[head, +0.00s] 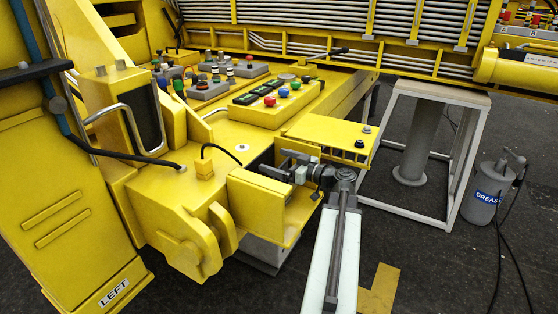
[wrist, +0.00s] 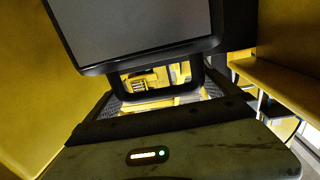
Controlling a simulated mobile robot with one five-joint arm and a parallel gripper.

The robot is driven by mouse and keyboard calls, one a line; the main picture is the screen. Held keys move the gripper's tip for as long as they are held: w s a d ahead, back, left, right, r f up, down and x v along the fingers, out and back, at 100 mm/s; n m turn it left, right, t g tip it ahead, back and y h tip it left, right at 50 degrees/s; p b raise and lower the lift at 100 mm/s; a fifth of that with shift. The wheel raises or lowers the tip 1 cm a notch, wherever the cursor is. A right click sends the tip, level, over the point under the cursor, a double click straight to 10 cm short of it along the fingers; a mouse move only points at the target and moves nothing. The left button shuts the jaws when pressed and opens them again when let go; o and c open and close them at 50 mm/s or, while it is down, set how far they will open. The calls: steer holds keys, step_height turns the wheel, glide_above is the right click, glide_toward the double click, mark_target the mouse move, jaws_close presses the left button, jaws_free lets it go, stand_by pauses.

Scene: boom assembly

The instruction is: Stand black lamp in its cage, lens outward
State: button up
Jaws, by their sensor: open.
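The black lamp (wrist: 140,31) fills the top of the wrist view, close up. It has a black rim, a flat grey face and a black loop below it. My gripper (wrist: 155,88) is open just short of the loop; I cannot tell whether it touches. In the head view my gripper (head: 281,165) reaches from the right into a yellow open-sided box (head: 256,209), which looks like the cage. Its walls and my jaws hide most of the inside, so the lamp cannot be made out there. Whether the lamp stands fully upright is unclear.
A yellow ledge (head: 328,130) lies just behind my gripper. A control box with colored buttons (head: 268,102) and other panels stand on the yellow deck. A white-framed stand (head: 436,96) and a grease can (head: 486,192) are to the right. Dark floor is open at lower right.

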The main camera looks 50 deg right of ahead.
steer(key=s+d, duration=0.2)
steer(key=s, duration=0.9)
steer(key=shift+s+r, duration=0.2)
steer(key=shift+s, duration=0.1)
